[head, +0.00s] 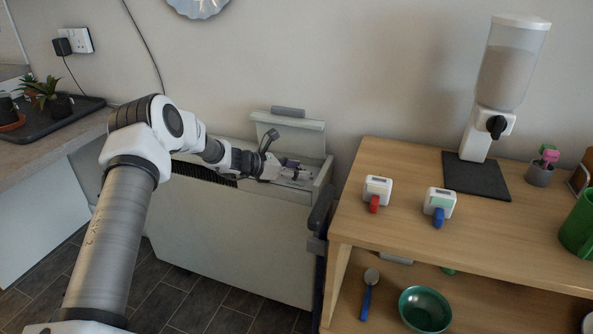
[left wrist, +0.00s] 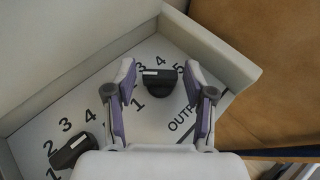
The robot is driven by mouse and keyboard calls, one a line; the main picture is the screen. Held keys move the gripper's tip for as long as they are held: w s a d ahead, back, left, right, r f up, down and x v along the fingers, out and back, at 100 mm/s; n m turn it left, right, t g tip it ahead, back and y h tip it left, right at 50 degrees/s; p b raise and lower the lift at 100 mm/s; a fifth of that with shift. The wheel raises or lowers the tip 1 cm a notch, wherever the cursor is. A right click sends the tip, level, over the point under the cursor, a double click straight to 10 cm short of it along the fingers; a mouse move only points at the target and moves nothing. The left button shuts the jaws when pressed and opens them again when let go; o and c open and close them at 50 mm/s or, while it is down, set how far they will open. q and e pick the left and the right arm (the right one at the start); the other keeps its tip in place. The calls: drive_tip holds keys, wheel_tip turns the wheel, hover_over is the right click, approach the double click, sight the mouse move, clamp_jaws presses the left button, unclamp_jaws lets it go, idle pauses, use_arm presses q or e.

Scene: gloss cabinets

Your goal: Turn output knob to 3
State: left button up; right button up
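The output knob (left wrist: 158,92) is black with a white mark on its bar. It sits on a pale dial panel with the digits 1, 3, 4 and 5 and part of the word OUTPUT visible; I cannot tell exactly which digit it points to. My left gripper (left wrist: 161,78) is open, with one purple-padded finger on each side of the knob. I see no clear contact. In the head view my left gripper (head: 286,172) reaches into the top recess of the white heater (head: 235,232), and the knob is not clear there. My right gripper is out of view.
A second black knob (left wrist: 72,150) is at the lower left of the panel. The heater's raised flap (head: 290,133) stands behind my gripper. A wooden shelf unit (head: 440,235) stands close on the right, with two small timers (head: 377,190) (head: 439,203) on top.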

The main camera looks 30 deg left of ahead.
use_arm(q)
drive_tip(key=c, duration=0.7)
drive_tip(key=shift+o, duration=0.2)
drive_tip(key=shift+w+a+m+h, duration=0.1)
drive_tip(key=shift+m+h, duration=0.3)
drive_tip(key=shift+m+g, duration=0.3)
drive_tip(key=shift+w+a+f+m+g+h+b, duration=0.1)
drive_tip(key=shift+f+m+g+h+b, duration=0.05)
drive_tip(key=shift+m+g+h+b, duration=0.85)
drive_tip(key=m+g+h+b, duration=0.1)
drive_tip(key=b, duration=0.3)
drive_tip(key=shift+w+a+m, duration=0.15)
drive_tip(key=shift+m, duration=0.25)
drive_tip(key=shift+r+m+g+h+b, duration=0.35)
drive_tip(key=shift+g+h+b, duration=0.2)
drive_tip(key=shift+b, duration=0.2)
drive_tip(key=o, duration=1.1)
drive_tip(key=shift+f, duration=0.15)
